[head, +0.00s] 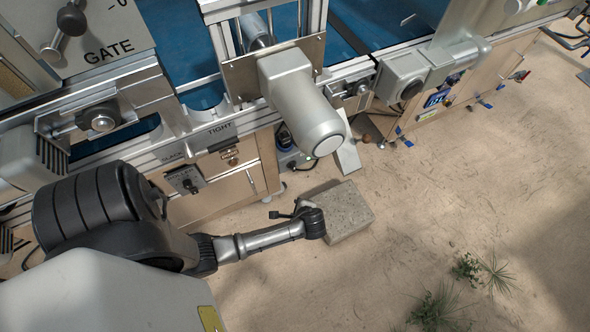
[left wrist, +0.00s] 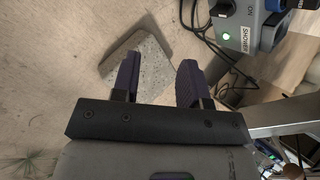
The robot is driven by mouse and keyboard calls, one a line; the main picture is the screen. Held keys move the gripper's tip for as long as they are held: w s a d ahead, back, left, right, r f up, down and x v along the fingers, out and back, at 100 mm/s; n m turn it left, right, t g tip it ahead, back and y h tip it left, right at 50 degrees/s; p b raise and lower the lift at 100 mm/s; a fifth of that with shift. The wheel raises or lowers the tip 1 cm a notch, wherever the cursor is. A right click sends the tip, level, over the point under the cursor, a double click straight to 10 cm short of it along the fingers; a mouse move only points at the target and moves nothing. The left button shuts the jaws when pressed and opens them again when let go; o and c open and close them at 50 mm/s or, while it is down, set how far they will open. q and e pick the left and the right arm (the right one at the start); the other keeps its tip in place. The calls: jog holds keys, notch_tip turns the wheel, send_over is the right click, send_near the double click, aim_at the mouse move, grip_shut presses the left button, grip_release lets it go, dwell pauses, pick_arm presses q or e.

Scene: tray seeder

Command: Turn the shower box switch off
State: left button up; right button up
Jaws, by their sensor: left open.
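The shower box (head: 293,159) is a small grey box low by the machine's cabinet, with a green light on it. In the left wrist view the shower box (left wrist: 240,32) is at the top right, with a "SHOWER" label, a lit green lamp (left wrist: 225,36) and a dark switch knob (left wrist: 222,8) at the picture's top edge. The knob's setting cannot be made out. My left gripper (head: 283,211) is in front of the box and apart from it. In the left wrist view its two dark fingers (left wrist: 158,78) are spread with nothing between them. My right gripper is not in view.
A concrete block (head: 350,212) lies on the floor beside my left gripper. Black cables (left wrist: 205,35) run from the box. The cabinet with a SLACK/TIGHT switch (head: 186,181) stands left of the box. Sandy floor to the right is mostly free, with small plants (head: 467,268).

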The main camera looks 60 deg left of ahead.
pick_arm(q)
jog(key=w+a+f+m+y, duration=0.2)
jog(key=w+a+f+m, duration=0.1)
jog(key=w, duration=0.1)
jog(key=m+y, duration=0.4)
jog(key=m, duration=0.3)
send_near(294, 168)
jog(key=b+x, duration=0.6)
jog(key=x, duration=0.1)
jog(key=shift+w+a+f, duration=0.1)
jog(key=shift+a+f, duration=0.15)
jog(key=shift+f, duration=0.1)
jog(key=shift+x, duration=0.9)
jog(key=shift+r, duration=0.15)
jog(key=shift+c, duration=0.4)
grip_shut()
